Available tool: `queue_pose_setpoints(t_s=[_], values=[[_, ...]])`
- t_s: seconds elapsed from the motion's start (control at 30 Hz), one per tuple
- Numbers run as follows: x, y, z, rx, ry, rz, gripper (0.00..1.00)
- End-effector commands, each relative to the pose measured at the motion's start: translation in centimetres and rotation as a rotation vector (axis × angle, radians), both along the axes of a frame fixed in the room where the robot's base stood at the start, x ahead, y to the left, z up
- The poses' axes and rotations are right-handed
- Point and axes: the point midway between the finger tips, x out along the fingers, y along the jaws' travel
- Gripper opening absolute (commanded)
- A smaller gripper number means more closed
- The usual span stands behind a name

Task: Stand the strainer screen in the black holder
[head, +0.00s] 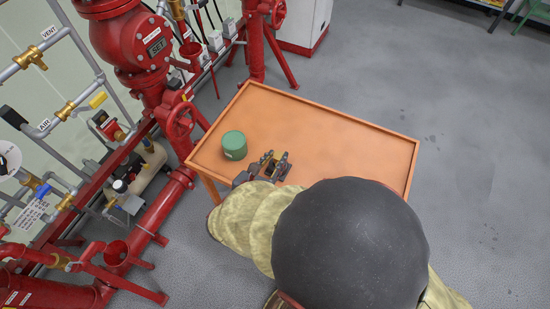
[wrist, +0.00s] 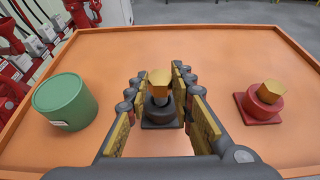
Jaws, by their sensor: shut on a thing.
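In the wrist view, a piece with a brass six-sided top (wrist: 160,78) and a dark grey lower part stands upright at the black holder (wrist: 160,121). I cannot tell whether it is the strainer screen or how deep it sits. My gripper (wrist: 158,90) has a finger on either side of this piece and is shut on it. The fingers hide part of the contact. In the head view my gripper (head: 272,163) is low over the near left part of the table, and the piece in it is too small to make out.
The orange table (head: 330,136) has a raised rim. A green lidded can (wrist: 66,101) stands left of my gripper. A red holder (wrist: 259,106) with another brass-topped piece (wrist: 271,91) stands at right. The far table top is clear. Red pipework (head: 150,60) stands beyond the left edge.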

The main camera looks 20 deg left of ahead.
Motion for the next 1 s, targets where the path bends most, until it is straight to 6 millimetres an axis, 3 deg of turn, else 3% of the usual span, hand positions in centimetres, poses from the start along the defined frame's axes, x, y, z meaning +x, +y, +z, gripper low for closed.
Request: queue_pose_setpoints(t_s=[0.97,1.0], values=[[0.0,0.0,-2.3,0.000,0.000,0.000,0.00],[0.0,0.0,-2.2,0.000,0.000,0.000,0.24]])
